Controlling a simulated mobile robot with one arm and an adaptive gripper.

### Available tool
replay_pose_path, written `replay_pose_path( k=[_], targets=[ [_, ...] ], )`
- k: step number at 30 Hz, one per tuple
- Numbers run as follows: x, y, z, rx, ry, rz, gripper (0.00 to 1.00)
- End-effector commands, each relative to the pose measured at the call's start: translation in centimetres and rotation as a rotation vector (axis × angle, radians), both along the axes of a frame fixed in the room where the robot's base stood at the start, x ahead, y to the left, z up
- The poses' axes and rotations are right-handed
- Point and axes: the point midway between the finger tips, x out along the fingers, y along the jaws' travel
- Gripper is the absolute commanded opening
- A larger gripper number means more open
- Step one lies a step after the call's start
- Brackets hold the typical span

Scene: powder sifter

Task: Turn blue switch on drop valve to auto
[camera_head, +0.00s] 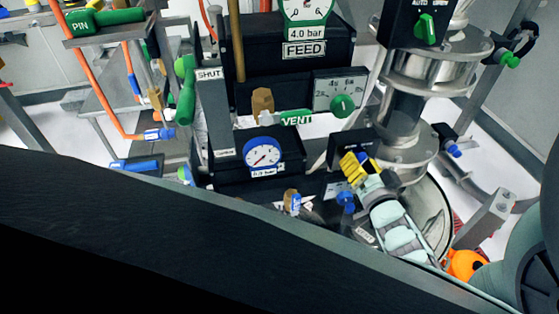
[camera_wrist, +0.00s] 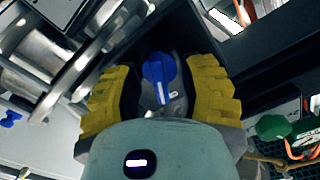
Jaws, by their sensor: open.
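The blue switch (camera_wrist: 159,70) shows in the wrist view as a round knob with a narrow handle pointing down in the picture. It is on a dark panel, with a small white mark beside the handle. The yellow pads of my gripper (camera_wrist: 163,92) stand open on either side of it, with a gap on both sides. In the head view my gripper (camera_head: 357,167) is in front of a small black box (camera_head: 352,143) beside the steel valve column. The yellow fingers largely hide the switch there, and its labels cannot be read.
The steel column (camera_head: 405,110) rises right of my gripper. A black box with a green auto switch (camera_head: 425,27) is above.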

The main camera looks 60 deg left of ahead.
Motion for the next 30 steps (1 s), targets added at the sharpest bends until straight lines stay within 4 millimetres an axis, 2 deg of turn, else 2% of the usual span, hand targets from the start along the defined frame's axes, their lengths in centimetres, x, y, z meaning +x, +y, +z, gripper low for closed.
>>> replay_pose_path(
  k=[4,5,18,30],
  targets=[
    [-0.13,0.09,0.02,0.0,0.0,0.004,0.41],
    [-0.13,0.09,0.02,0.0,0.0,0.004,0.46],
    [-0.07,0.05,0.06,0.001,-0.001,0.003,0.0],
    [-0.01,0.07,0.09,0.001,-0.007,0.001,0.0]
  ],
)
